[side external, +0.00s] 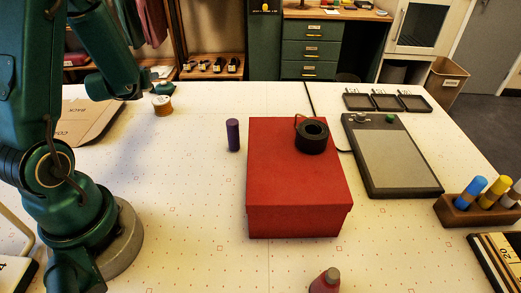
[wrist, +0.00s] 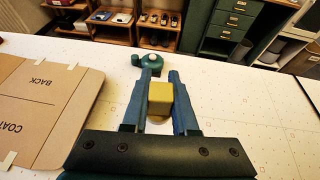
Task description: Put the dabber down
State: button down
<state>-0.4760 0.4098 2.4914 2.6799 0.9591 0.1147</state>
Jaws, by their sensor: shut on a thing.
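My gripper (wrist: 159,80) is shut on a yellow, block-like thing, which I take as the dabber (wrist: 160,99), held between the two blue fingers in the wrist view. In the side view a small amber cylinder with a pale top, which looks like the same dabber (side external: 162,107), is at the far left of the white table, by the end of my arm. My fingers are hard to make out there. I cannot tell whether its base touches the table.
A brown card folder (wrist: 42,105) lies left of my gripper. A green object (wrist: 122,17) sits near the far table edge. A rack (side external: 462,211) holds several coloured dabbers. Bare table lies right of my gripper.

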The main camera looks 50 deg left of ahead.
jog(key=s+a+r+n+g+y, duration=0.1)
jog(key=s+a+n+g+y, duration=0.1)
jog(key=s+n, duration=0.1)
jog(key=n+g+y, duration=0.1)
jog(key=n+g, duration=0.4)
jog(key=g, duration=0.1)
send_over(160, 156)
notch_tip(160, 156, down, 4)
jog(key=shift+f, duration=3.95)
jog(key=shift+a+f, duration=0.1)
jog(key=c, duration=0.7)
grip_release()
